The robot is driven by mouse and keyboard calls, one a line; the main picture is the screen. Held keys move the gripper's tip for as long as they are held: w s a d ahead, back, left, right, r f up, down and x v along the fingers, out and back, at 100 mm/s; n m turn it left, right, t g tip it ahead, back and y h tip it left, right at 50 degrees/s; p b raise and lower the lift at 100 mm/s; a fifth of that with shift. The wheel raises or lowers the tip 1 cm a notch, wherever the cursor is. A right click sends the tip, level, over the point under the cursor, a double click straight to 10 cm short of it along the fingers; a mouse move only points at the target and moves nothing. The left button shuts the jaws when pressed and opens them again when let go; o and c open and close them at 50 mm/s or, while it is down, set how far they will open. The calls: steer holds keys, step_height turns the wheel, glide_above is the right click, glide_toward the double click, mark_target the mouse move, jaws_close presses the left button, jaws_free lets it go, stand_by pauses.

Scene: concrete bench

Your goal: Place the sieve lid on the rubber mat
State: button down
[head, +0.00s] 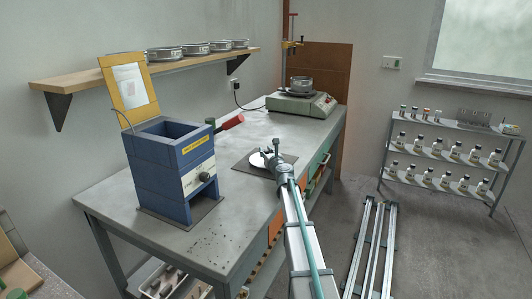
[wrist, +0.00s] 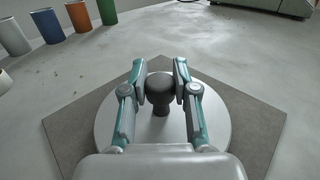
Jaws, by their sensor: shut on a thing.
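The sieve lid (wrist: 218,125) is a pale round disc with a dark knob (wrist: 160,90) at its centre. It looks level over the grey rubber mat (wrist: 262,130), inside the mat's edges; I cannot tell for sure whether it touches. My gripper (wrist: 161,84) is shut on the knob, one finger on each side. In the head view my gripper (head: 275,157) is over the mat (head: 242,165) on the bench, and the lid (head: 257,160) shows partly behind it. The near part of the lid is hidden by my gripper in the wrist view.
A blue box-shaped apparatus (head: 165,160) with an open yellow lid stands left of the mat. A hot plate (head: 300,104) with a glass vessel is at the bench's far end. Coloured cylinders (wrist: 77,17) stand at upper left in the wrist view.

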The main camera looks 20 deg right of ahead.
steer(key=c, duration=0.9)
jaws_free()
steer(key=shift+r, duration=0.1)
steer(key=s, duration=0.8)
steer(key=s+a, duration=0.1)
steer(key=s, duration=0.3)
steer(key=shift+p, duration=0.3)
